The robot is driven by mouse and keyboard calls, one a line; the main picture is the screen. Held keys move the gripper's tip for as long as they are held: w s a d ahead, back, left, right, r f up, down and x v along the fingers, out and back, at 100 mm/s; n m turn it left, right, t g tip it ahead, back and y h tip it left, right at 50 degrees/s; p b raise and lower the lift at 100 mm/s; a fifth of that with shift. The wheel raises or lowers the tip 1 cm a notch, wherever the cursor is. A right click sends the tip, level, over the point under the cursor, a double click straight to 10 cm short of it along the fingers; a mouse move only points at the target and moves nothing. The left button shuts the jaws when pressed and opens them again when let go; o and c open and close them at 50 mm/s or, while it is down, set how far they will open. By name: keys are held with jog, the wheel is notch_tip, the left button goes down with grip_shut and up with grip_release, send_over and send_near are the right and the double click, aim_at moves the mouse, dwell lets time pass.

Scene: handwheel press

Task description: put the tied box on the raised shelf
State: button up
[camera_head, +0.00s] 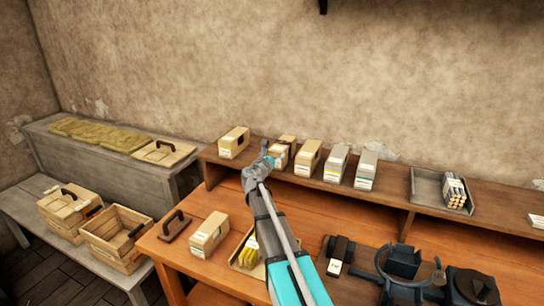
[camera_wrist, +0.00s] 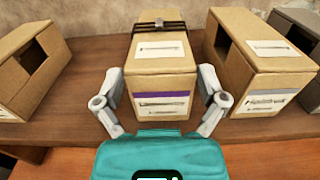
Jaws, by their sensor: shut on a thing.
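The tied box (camera_wrist: 162,63) is a tan carton with a dark band across its far end, a white label on top and a purple-striped label on its front. My gripper (camera_wrist: 162,92) has one finger along each side of it and is shut on it. In the head view the tied box (camera_head: 287,141) is at the raised shelf (camera_head: 312,184), partly hidden by my gripper (camera_head: 272,154). It looks upright and level. Whether its base touches the shelf cannot be told.
An open-fronted tan box (camera_head: 234,142) stands to the left and another tan box (camera_head: 307,160) close to the right, with a gap. Grey boxes (camera_head: 337,163) follow. A tray (camera_head: 426,187) lies farther right. The workbench (camera_head: 206,278) below holds a box and tools.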

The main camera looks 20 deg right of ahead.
jog(key=o, duration=0.8)
jog(key=shift+o, duration=0.2)
jog(key=shift+s+a, duration=0.1)
jog(key=v, duration=1.1)
jog(key=shift+s+a, duration=0.25)
jog(key=shift+a, duration=0.05)
